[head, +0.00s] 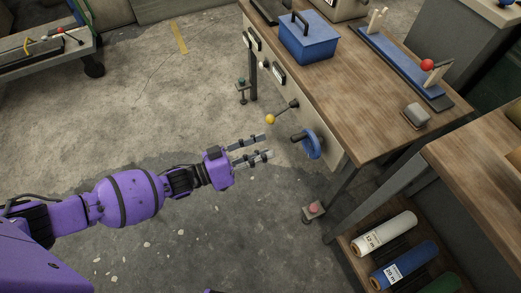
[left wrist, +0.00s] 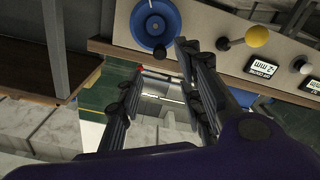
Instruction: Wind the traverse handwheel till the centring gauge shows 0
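The blue traverse handwheel (head: 313,147) is on the front panel of the wooden bench, with a dark handle (head: 297,138) pointing out towards my left gripper. My left gripper (head: 267,145) is open and empty, a short way left of the handle and apart from it. In the left wrist view the handwheel (left wrist: 155,20) is at the top, beyond the open fingers. A small display (left wrist: 262,70) there appears upside down and seems to read -2 mm; I cannot tell whether it is the centring gauge. My right gripper is not in view.
A lever with a yellow knob (head: 270,119) sticks out left of the handwheel. A blue box (head: 308,37) and a blue rail with a red ball (head: 427,65) stand on the bench. A red button pedestal (head: 313,210) is below. Rolls lie on the lower right shelf.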

